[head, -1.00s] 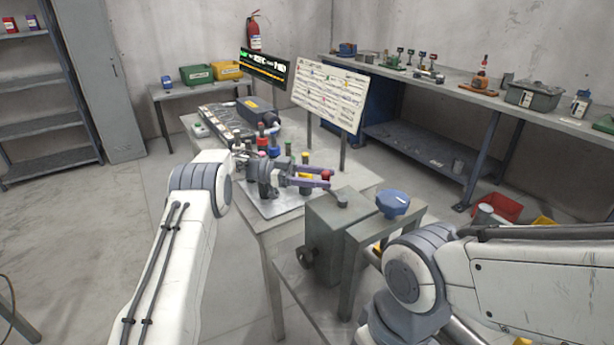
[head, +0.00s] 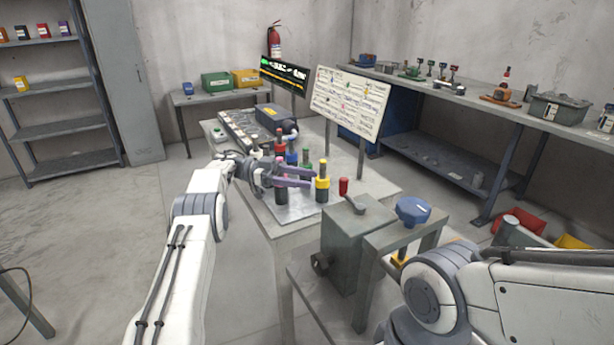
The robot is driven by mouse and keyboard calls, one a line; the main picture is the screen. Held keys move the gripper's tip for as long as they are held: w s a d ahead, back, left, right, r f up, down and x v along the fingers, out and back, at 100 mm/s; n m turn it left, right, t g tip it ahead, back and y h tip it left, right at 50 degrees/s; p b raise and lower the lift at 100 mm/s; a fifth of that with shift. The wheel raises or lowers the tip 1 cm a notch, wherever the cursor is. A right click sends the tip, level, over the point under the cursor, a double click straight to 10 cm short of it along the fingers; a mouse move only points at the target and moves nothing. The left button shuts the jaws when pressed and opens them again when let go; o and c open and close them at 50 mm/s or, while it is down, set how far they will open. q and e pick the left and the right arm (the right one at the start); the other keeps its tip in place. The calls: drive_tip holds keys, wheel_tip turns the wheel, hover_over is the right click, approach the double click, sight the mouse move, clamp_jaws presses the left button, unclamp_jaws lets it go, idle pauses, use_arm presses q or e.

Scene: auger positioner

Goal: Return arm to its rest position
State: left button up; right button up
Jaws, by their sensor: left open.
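My left arm reaches in from the lower left. Its left gripper (head: 311,178) has purple fingers, apart and empty, over a metal plate (head: 300,211) on the table. Several dark cylinders with coloured tops stand there: a red one (head: 280,140), a blue one (head: 292,158), a green one (head: 307,160) and a yellow one (head: 322,184). The yellow one is just right of the fingertips; I cannot tell whether they touch. A pink-topped one is partly hidden behind the gripper. My right arm shows at the lower right; its gripper is out of view.
A sign board (head: 350,98) and dark display (head: 285,75) rise behind. Shelves (head: 60,118) stand left.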

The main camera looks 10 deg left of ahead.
use_arm(q)
drive_tip(key=w+r+n+t+y, duration=0.95)
drive_tip(key=w+n+t, duration=0.3)
drive_tip(key=t, duration=0.45)
drive_tip(key=s+a+f+n+g+y, duration=0.1)
drive_tip(key=s+f+n+g+y, duration=0.2)
drive_tip(key=s+f, duration=0.75)
drive_tip(key=s+a+f+n+g+y, duration=0.1)
drive_tip(key=s+f+g+y, duration=0.35)
drive_tip(key=s, duration=1.25)
drive_tip(key=s+a+f+n+g+y, duration=0.1)
drive_tip(key=s+f+n+g, duration=0.3)
drive_tip(key=s, duration=0.9)
drive_tip(key=s+d+r+m+g+h+p, duration=0.1)
drive_tip(key=s+d+r+m+g+p, duration=0.3)
drive_tip(key=s+d+r+m, duration=0.5)
drive_tip(key=s+d+r+p, duration=0.2)
drive_tip(key=s+d, duration=0.3)
drive_tip(key=shift+s+d+p, duration=0.15)
drive_tip(key=shift+s+p, duration=0.15)
drive_tip(key=shift+p, duration=0.05)
